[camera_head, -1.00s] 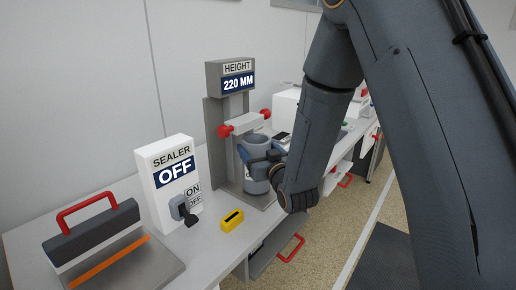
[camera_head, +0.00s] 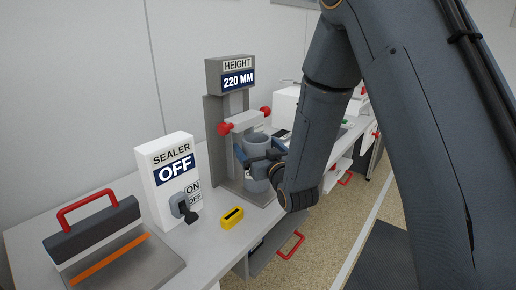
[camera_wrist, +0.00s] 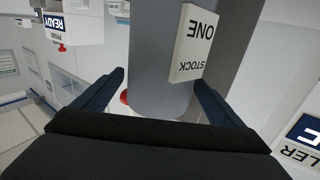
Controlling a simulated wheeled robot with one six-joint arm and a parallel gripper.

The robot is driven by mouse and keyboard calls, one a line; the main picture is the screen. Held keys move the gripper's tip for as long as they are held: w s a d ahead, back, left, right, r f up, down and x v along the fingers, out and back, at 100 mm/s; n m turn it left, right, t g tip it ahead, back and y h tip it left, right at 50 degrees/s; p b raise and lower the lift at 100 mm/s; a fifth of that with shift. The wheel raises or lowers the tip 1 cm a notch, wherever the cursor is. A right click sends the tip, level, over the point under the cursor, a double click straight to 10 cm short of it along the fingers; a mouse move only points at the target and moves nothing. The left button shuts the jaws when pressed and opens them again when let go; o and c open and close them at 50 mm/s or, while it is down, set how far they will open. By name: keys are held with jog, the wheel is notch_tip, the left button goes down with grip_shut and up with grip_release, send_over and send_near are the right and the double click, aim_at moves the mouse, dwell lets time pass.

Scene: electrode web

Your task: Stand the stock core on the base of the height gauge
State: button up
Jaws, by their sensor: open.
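The stock core (camera_head: 257,184) is a grey-blue cylinder standing upright on the base of the height gauge (camera_head: 238,190), under the gauge's crossbar with red knobs. In the wrist view the stock core (camera_wrist: 158,62) fills the middle, with a white label reading STOCK ONE. My gripper (camera_head: 262,156) is open around the core, one finger on each side. In the wrist view my gripper (camera_wrist: 160,82) shows a gap beside the left finger; the right finger is close to the core. The gauge display reads 220 MM. The core's lower edge is partly hard to make out.
A white sealer box (camera_head: 168,172) reading OFF, with a switch, stands left of the gauge. A yellow slotted block (camera_head: 231,217) lies in front. A sealer press with a red handle (camera_head: 88,207) is at the left. An open drawer (camera_head: 277,252) juts out below the bench.

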jog(key=shift+v, duration=6.05)
jog(key=s+d+f+m+g+h, duration=0.2)
jog(key=s+d+f+g+h, duration=0.25)
jog(key=d+f+g, duration=0.45)
jog(key=s+d+m+g+h, duration=0.1)
jog(key=s+d+g, duration=0.2)
jog(key=s, duration=0.5)
jog(key=s+d+m+g+h, duration=0.1)
jog(key=s+d+g, duration=0.2)
jog(key=s, duration=0.6)
jog(key=shift+d+r+g, duration=0.2)
jog(key=shift+d+g, duration=0.1)
jog(key=shift+g, duration=0.2)
